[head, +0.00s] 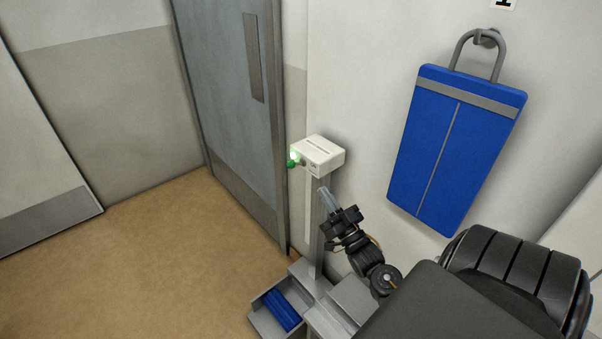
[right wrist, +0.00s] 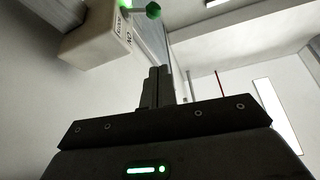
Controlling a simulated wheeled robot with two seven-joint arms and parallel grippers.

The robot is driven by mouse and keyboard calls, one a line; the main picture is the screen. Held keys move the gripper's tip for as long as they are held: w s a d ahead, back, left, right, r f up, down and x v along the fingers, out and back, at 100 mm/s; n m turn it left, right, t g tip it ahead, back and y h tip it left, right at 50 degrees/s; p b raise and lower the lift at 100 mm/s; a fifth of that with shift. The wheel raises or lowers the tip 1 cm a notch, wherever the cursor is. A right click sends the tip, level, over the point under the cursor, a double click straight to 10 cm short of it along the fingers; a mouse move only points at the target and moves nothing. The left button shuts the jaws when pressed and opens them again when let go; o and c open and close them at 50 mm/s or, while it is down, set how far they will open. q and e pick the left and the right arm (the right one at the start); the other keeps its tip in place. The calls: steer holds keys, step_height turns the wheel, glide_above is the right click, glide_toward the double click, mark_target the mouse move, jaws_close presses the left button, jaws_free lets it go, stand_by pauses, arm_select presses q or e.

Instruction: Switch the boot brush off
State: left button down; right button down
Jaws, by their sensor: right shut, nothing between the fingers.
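The boot brush has a white control box (head: 320,155) on a grey post (head: 317,235), with blue brushes (head: 281,310) in a grey tray at the floor. A green ball knob (head: 292,163) sticks out from the box's left side, beside a glowing green light (head: 296,154). In the right wrist view the box (right wrist: 95,40) is at upper left, with dark lettering on its face, and the knob (right wrist: 153,10) is at the top edge. My right gripper (head: 325,193) is shut and empty, just below and right of the box, apart from the knob. My left gripper is out of view.
A grey door (head: 232,110) stands behind and left of the post. A blue padded board (head: 457,150) hangs from a wall hook to the right. The brown floor (head: 150,260) at left is clear.

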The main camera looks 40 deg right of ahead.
mark_target(295, 164)
steer(key=shift+r, duration=0.4)
steer(key=w+r+p, duration=0.2)
steer(key=w+p, duration=0.3)
steer(key=w, duration=0.6)
steer(key=shift+w+d, duration=0.2)
steer(key=shift+d, duration=0.1)
